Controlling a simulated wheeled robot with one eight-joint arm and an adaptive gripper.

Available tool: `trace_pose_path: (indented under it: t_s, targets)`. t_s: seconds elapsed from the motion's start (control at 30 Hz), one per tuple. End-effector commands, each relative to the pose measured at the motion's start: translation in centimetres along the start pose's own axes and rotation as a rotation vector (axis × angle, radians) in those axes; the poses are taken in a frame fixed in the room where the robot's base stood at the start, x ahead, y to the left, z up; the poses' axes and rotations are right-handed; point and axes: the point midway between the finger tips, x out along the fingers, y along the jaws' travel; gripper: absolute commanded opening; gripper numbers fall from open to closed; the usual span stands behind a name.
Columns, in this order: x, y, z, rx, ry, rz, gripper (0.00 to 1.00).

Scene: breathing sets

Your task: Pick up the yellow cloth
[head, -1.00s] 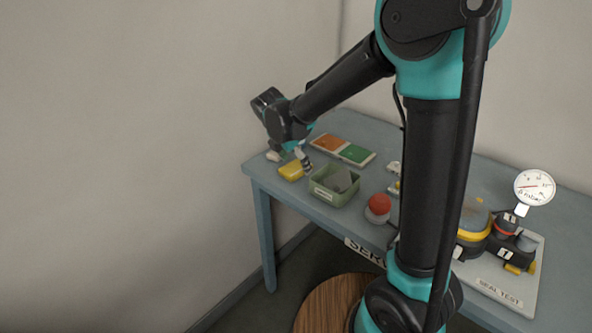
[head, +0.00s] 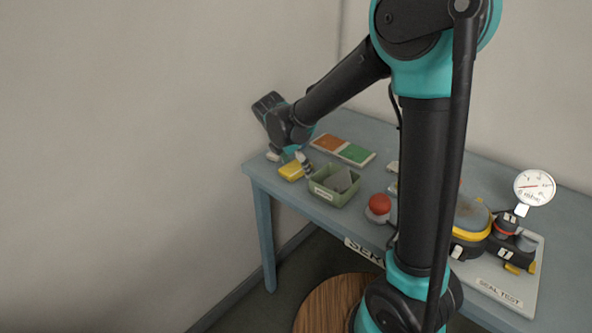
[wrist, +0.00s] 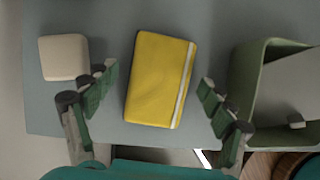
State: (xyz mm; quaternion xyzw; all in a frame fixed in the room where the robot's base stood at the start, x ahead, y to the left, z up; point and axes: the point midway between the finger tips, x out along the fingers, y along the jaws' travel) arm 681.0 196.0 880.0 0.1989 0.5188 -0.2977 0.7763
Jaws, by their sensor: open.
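The yellow cloth (wrist: 158,80) is a folded pad with a white stripe along its right side, lying on the blue-grey table. It shows in the head view (head: 292,171) near the table's left corner. My gripper (wrist: 156,86) is open in the wrist view, with one green-padded finger on each side of the cloth. There are gaps between both fingers and the cloth. In the head view my gripper (head: 290,158) is over that corner, and its fingers are partly hidden. I cannot tell its exact height above the cloth.
A whitish block (wrist: 64,57) lies left of the cloth. A green bin (head: 320,192) with grey contents stands close on the right. Behind are orange and green cards (head: 343,150). A red ball-topped item (head: 380,204) and a gauge rig (head: 535,187) are further right.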

Motion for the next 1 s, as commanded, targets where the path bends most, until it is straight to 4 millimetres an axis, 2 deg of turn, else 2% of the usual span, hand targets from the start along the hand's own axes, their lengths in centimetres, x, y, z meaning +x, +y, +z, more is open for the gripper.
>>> trace_pose_path:
  t_s: [0.13,0.5,0.57,0.83,1.0]
  targets:
    - [0.0,0.0,0.0,0.000,0.000,0.000,0.81]
    - [0.0,0.0,0.0,0.000,0.000,0.000,0.36]
    - [0.0,0.0,0.0,0.000,0.000,0.000,0.30]
    - [-0.1,0.0,0.1,0.000,0.000,0.000,0.29]
    - [-1.1,0.0,0.5,0.000,0.000,0.000,0.29]
